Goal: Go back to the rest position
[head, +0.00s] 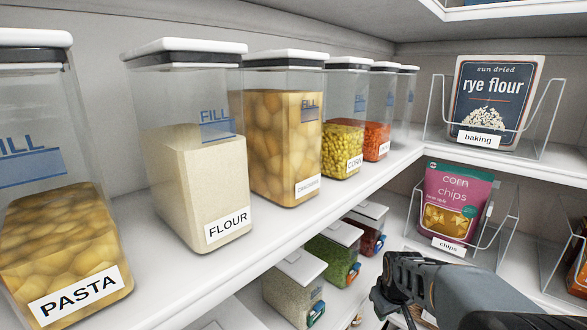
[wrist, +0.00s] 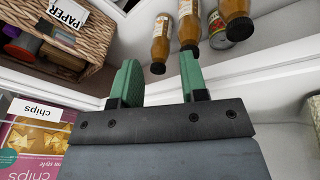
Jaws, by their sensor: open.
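My gripper (head: 385,295) shows at the lower right in the head view, in front of the shelves. In the wrist view my gripper (wrist: 158,80) has its two green fingers spread apart, with nothing between them. It is open and empty. In the head view its fingertips are hard to make out against the dark arm.
Clear containers of pasta (head: 65,250), flour (head: 200,185) and other foods line the upper shelf. Smaller bins (head: 295,280) stand below. The wrist view shows a wicker basket (wrist: 95,45) and bottles (wrist: 162,38).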

